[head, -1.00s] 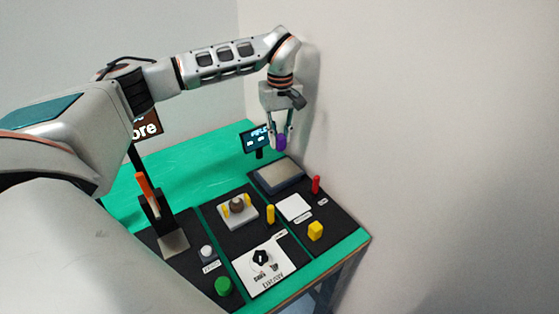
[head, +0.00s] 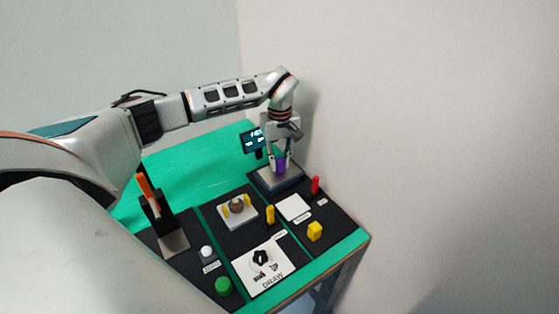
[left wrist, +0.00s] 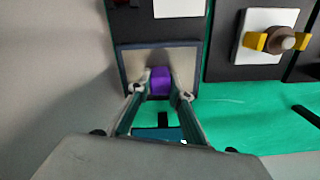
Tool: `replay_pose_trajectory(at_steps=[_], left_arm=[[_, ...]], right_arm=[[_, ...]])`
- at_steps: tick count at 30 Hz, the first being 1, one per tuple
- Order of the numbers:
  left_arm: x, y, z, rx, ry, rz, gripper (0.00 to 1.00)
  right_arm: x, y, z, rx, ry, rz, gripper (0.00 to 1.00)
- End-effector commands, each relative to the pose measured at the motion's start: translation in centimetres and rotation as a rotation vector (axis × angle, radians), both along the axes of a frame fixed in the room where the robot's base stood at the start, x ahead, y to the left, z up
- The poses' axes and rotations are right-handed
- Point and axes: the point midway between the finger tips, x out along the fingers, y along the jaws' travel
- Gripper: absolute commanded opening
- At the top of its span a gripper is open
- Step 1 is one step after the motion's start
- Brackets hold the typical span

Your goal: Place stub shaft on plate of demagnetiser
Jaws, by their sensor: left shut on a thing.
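The stub shaft appears as a short purple piece (head: 281,166) gripped by my left gripper (head: 281,169). It also shows in the left wrist view (left wrist: 161,79), between the two fingertips. Below it is the grey metal plate (head: 265,183) of a dark-framed unit at the back right, which I take as the demagnetiser. This plate also shows in the left wrist view (left wrist: 183,58), around the purple piece. The piece is over the plate, very close to it; I cannot tell if it touches. My right gripper is not in view.
A small display (head: 252,140) stands behind the plate. A fixture (head: 237,212) with a brown round part is to the left. The wall is close on the right.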

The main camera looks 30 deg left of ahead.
Motion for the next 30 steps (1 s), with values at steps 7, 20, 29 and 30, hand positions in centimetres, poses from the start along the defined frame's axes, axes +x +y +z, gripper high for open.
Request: replay_pose_trajectory(at_steps=[7,20,29,30], left_arm=[[0.0,0.0,-0.2,0.001,-0.001,0.0,0.36],[0.1,0.1,1.4,0.002,-0.004,0.0,0.36],[0.1,0.1,7.3,0.001,-0.005,0.0,0.36],[0.1,0.1,8.1,0.001,-0.005,0.001,0.36]], right_arm=[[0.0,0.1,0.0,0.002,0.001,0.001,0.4],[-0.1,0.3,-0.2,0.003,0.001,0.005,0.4],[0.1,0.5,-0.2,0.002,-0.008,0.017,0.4],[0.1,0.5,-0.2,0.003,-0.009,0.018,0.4]])
